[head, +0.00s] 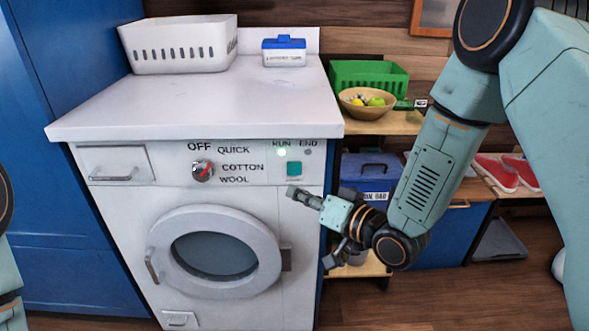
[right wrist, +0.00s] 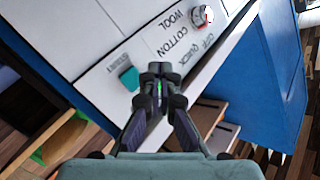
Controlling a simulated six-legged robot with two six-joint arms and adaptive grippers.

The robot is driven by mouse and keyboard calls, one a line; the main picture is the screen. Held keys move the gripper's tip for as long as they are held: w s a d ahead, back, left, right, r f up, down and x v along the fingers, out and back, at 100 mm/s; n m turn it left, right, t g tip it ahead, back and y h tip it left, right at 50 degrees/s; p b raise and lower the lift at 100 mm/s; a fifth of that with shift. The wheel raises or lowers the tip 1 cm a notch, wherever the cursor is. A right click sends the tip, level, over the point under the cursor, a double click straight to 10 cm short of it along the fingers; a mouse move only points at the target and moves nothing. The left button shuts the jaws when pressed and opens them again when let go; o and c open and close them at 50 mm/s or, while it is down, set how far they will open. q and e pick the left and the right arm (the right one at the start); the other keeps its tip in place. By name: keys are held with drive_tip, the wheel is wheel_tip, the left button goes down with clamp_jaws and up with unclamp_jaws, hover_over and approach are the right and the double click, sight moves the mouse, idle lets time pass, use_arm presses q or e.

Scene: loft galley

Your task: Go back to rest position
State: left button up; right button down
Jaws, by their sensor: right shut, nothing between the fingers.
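My right gripper (head: 292,192) is shut and empty. It is in front of the washing machine (head: 115,205), just below the teal button (head: 294,168). In the right wrist view its closed fingertips (right wrist: 160,70) are together, with the teal button (right wrist: 129,79) to their left. I cannot tell whether they touch the panel. My right arm reaches in from the upper right. Only a small part of my left arm shows at the left edge, and its gripper is out of view.
The machine's round door (head: 155,245) is closed. A white basket (head: 180,45) and a blue-lidded box (head: 284,52) stand on the worktop. Right of the machine are a green crate (head: 370,75), a fruit bowl (head: 350,103) and a blue box (head: 365,170).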

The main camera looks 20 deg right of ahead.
idle(0.4)
drive_tip(key=s+d+f+g+h+p, duration=0.1)
drive_tip(key=s+d+f+g+h, duration=0.2)
drive_tip(key=s+f, duration=0.45)
drive_tip(key=s+d+f+g+h, duration=0.1)
drive_tip(key=s+f+g+h, duration=0.2)
drive_tip(key=s+f+g, duration=0.45)
drive_tip(key=s+d+f+g+h, duration=0.1)
drive_tip(key=s+f, duration=0.3)
drive_tip(key=s, duration=0.6)
drive_tip(key=s+d+f+n+g+h+p, duration=0.1)
drive_tip(key=s+f+g, duration=0.2)
drive_tip(key=s, duration=0.8)
drive_tip(key=shift+f+p, duration=0.3)
drive_tip(key=shift+f, duration=0.25)
